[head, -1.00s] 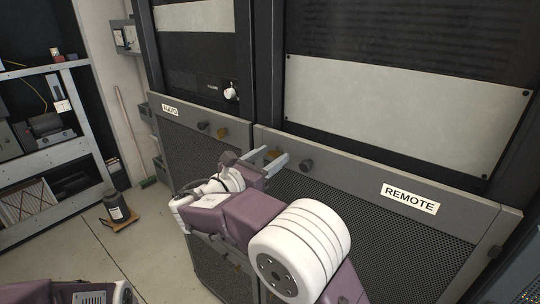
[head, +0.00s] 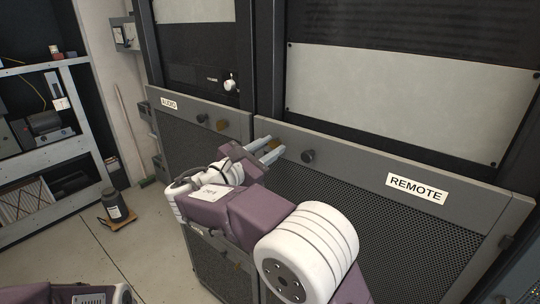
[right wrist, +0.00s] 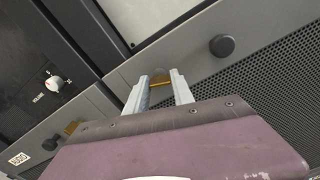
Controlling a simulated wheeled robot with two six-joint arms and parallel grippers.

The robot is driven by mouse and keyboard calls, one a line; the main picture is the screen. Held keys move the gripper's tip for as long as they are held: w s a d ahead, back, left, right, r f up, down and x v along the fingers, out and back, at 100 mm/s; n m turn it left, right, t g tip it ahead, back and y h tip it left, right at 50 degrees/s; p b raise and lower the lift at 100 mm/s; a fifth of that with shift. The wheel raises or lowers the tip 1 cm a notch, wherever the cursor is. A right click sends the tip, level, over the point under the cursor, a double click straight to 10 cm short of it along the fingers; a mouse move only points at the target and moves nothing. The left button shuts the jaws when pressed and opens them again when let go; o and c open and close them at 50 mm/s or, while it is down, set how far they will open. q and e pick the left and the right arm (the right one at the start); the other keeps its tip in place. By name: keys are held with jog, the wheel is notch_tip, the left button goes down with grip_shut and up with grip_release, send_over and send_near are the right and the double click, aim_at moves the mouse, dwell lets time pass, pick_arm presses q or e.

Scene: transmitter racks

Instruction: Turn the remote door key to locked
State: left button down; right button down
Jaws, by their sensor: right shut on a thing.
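The REMOTE door (head: 350,175) is the grey panel with a perforated lower part and a white REMOTE label (head: 417,190). Its brass key (head: 271,144) is near the door's upper left corner, mostly hidden by my fingers in the head view. In the right wrist view the brass key (right wrist: 160,83) shows between the fingertips. My right gripper (head: 274,150) is shut on it, and its fingers also show in the right wrist view (right wrist: 160,92). I cannot tell the key's exact angle. My left gripper is out of view.
A dark round knob (head: 308,156) sits just right of the key. The AUDIO door (head: 180,118) on the left has its own brass key (head: 221,125). A container (head: 115,206) stands on the floor at left.

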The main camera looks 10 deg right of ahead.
jog(key=m+b, duration=0.4)
jog(key=shift+f+m, duration=0.3)
jog(key=shift+f, duration=0.05)
jog(key=m+b, duration=0.3)
jog(key=shift+m, duration=0.4)
jog(key=m+b, duration=0.3)
jog(key=shift+r+m, duration=0.15)
jog(key=shift+m, duration=0.25)
jog(key=shift+m+b, duration=0.55)
jog(key=shift+m, duration=0.35)
jog(key=shift+r, duration=0.15)
jog(key=c, duration=1.1)
grip_release()
